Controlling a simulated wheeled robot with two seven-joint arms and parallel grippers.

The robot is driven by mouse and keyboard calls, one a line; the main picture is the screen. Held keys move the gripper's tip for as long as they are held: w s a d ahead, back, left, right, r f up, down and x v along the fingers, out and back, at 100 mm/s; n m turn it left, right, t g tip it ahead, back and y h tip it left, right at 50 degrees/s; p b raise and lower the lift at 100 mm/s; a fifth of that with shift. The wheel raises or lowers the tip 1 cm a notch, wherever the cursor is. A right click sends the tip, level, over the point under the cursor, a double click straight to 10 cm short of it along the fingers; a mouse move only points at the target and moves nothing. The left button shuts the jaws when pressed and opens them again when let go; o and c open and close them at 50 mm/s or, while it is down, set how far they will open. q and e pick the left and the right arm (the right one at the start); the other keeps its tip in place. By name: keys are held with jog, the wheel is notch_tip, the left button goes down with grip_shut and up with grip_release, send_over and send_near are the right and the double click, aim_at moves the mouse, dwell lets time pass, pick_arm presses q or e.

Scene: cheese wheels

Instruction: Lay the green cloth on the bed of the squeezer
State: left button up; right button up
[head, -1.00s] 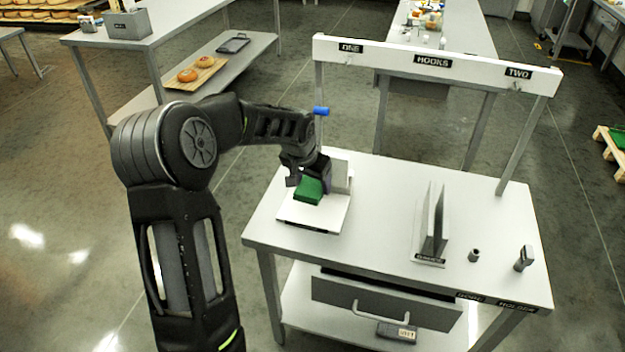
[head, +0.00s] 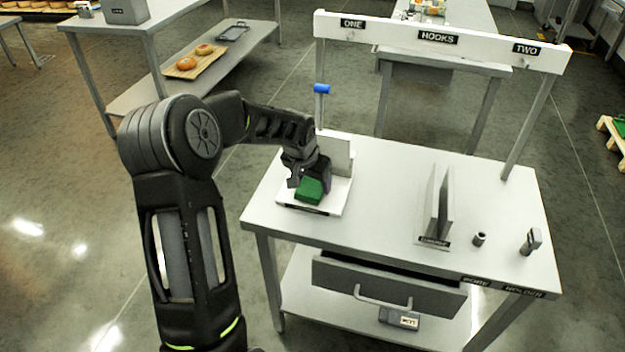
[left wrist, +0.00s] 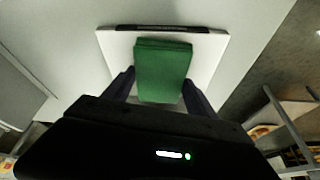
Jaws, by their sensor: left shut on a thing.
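The green cloth (head: 309,190) is a folded block over the white bed of the squeezer (head: 335,200), at the left of the table. My left gripper (head: 308,178) is shut on the cloth, just above the bed. The left wrist view shows the cloth (left wrist: 163,70) between the two fingers, with the white bed (left wrist: 115,48) behind it. I cannot tell whether the cloth touches the bed. The squeezer's upright grey plate (head: 337,152) and blue-ended handle (head: 321,89) stand behind my gripper. My right gripper is not in view.
A grey upright rack (head: 436,215), a small dark cup (head: 479,239) and a small grey holder (head: 531,241) stand at the table's right. A white hook rail (head: 440,38) spans the back. The drawer (head: 385,285) is partly open. The table's middle is clear.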

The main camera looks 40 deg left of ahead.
aim_at(308, 191)
pick_arm(q)
jog(key=shift+f+b, duration=0.5)
jog(key=o, duration=1.9)
jog(key=shift+c, duration=0.2)
jog(key=shift+r, duration=0.1)
jog(key=v, duration=0.7)
jog(key=shift+s+r+b, duration=0.2)
jog(key=shift+r+b, duration=0.1)
jog(key=shift+b, duration=0.05)
